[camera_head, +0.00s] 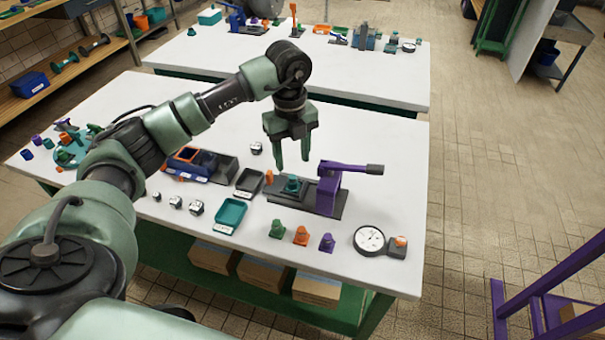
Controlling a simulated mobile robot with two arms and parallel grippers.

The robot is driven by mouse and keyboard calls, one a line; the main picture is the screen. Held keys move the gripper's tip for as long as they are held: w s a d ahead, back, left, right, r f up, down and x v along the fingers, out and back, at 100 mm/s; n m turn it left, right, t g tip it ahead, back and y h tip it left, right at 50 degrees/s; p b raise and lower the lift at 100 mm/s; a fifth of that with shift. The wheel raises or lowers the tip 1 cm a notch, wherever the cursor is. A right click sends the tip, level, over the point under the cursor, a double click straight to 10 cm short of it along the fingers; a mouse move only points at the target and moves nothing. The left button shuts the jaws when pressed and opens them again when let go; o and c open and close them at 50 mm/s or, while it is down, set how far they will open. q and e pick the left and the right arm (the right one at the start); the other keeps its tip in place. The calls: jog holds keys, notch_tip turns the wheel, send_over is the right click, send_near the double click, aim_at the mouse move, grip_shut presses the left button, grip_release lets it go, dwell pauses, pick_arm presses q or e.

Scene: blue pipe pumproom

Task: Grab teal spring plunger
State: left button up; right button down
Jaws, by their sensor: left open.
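A teal part (291,186), which looks like the teal spring plunger, sits on the dark base of a press fixture (325,204) with a purple body and lever. My left gripper (293,164) is open, pointing down, with its fingertips just above the teal part in the picture. Nothing shows between the fingers. I cannot tell the exact height gap. A green part (277,229), an orange part (301,236) and a purple part (327,243) of similar shape stand in a row in front of the fixture. My right gripper is not in view.
The white table (395,145) also holds a teal tray (230,215), a dark tray (249,181), a bin set (192,163), small cubes and a round dial gauge (369,239). The purple lever reaches right of my gripper. The table's right back is clear.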

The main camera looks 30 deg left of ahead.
aim_at(293, 176)
pick_arm(q)
jog(key=shift+w+a, duration=0.2)
jog(key=shift+w, duration=0.1)
jog(key=shift+w+f, duration=0.1)
jog(key=shift+f, duration=0.3)
jog(key=f, duration=0.2)
jog(key=s+f+p, duration=0.1)
jog(key=shift+s+d+f+p, duration=0.15)
jog(key=shift+f+p, duration=0.15)
jog(key=shift+f, duration=0.1)
notch_tip(293, 176, down, 2)
jog(key=shift+f, duration=0.4)
grip_shut()
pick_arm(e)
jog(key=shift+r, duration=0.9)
